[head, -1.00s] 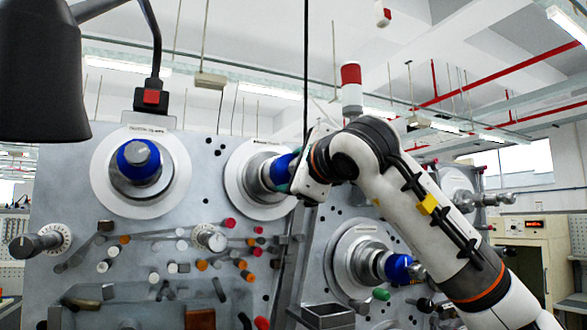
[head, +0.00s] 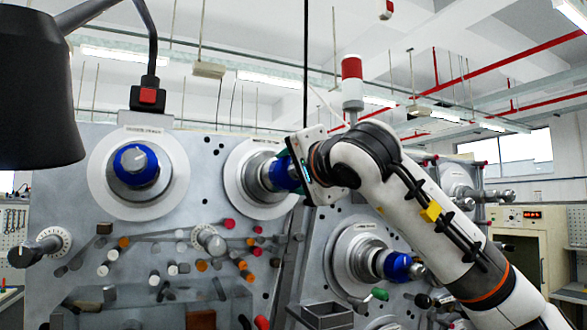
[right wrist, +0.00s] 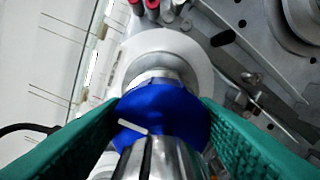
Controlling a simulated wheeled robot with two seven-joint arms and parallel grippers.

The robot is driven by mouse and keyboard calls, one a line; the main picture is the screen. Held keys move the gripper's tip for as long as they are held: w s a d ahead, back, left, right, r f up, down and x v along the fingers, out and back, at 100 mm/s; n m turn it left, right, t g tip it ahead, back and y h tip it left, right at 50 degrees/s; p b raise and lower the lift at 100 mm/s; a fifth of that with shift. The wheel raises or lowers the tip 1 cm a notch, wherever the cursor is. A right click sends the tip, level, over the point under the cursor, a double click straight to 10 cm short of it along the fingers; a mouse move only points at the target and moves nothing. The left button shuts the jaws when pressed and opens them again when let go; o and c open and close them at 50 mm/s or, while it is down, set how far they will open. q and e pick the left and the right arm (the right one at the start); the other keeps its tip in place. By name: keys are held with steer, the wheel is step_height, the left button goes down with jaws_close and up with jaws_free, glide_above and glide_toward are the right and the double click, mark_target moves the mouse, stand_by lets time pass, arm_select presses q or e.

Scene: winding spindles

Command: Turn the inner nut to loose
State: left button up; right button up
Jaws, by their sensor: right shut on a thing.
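The blue nut (head: 277,173) sits on the silver spindle of the middle upper disc (head: 236,186). It also shows in the right wrist view (right wrist: 172,104), with a short white mark on its face, around a grooved metal shaft (right wrist: 160,160). My right gripper (head: 289,171) is at this nut, its two green fingers (right wrist: 160,120) closed on the nut's opposite sides. In the head view the wrist hides part of the nut and the shaft end. My left gripper is in neither view.
Another blue nut (head: 135,165) is on the upper left spindle, and one (head: 397,266) on the lower right spindle. Several coloured pegs and a dial (head: 209,240) stick out of the grey panel. A dark open tray (head: 327,315) juts out below. A black lamp shade (head: 35,85) hangs at upper left.

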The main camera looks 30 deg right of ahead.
steer(key=shift+w+a+f+n, duration=0.1)
steer(key=shift+f+n, duration=0.15)
steer(key=shift+n, duration=0.15)
steer(key=o, duration=1)
steer(key=shift+r, duration=0.1)
steer(key=shift+r, duration=0.1)
steer(key=s+b, duration=0.1)
steer(key=s, duration=0.3)
steer(key=s+b, duration=0.1)
steer(key=s, duration=0.3)
steer(key=s+b, duration=0.2)
steer(key=s, duration=0.2)
steer(key=shift+s+a, duration=0.15)
steer(key=shift+a, duration=0.2)
